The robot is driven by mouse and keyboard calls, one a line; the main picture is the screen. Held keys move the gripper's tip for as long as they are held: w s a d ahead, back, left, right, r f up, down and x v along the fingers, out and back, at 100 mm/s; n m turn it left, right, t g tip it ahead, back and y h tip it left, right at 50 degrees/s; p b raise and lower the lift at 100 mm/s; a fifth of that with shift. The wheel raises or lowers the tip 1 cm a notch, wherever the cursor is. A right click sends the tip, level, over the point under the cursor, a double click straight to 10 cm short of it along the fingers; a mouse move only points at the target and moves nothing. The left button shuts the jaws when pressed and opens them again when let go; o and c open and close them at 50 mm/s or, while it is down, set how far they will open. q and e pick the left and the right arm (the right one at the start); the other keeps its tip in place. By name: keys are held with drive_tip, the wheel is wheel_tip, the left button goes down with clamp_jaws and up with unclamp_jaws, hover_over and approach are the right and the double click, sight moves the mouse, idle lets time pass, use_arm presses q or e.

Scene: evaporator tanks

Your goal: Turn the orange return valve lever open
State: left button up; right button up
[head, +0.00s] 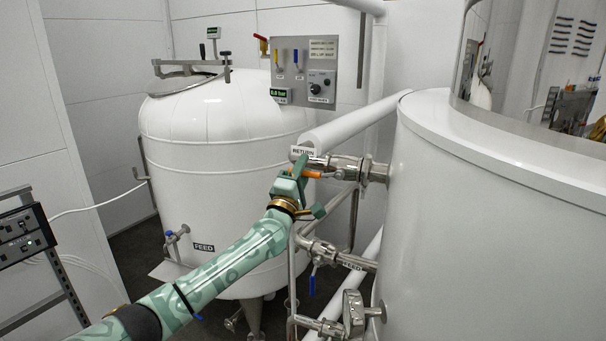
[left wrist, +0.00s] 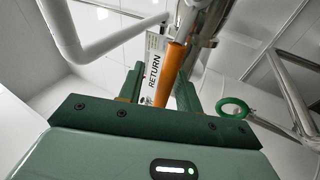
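The orange return valve lever (head: 313,174) sticks out to the left from the steel return pipe, beside a white RETURN label (head: 305,150). My left gripper (head: 295,172) is at the lever's free end. In the left wrist view the orange lever (left wrist: 173,66) reaches down between the two green fingers (left wrist: 160,88), closer to the right finger. A gap shows between the left finger and the lever, with the RETURN label (left wrist: 153,70) behind it. The fingers look open around the lever. My right gripper is not in view.
A blue-handled feed valve (head: 313,280) sits below on the FEED pipe. A large white tank (head: 480,220) stands close on the right, another white tank (head: 225,130) behind. A thick white pipe (head: 350,124) passes just above the lever. A control panel (head: 305,72) hangs behind.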

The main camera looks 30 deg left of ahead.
use_arm(q)
drive_tip(key=shift+w+f, duration=0.1)
drive_tip(key=shift+f, duration=0.05)
drive_tip(key=shift+s+f, duration=0.2)
drive_tip(key=shift+s, duration=0.1)
drive_tip(key=b+v, duration=0.1)
drive_tip(key=v, duration=1.4)
drive_tip(key=shift+s+b, duration=0.3)
drive_tip(key=shift+s, duration=0.05)
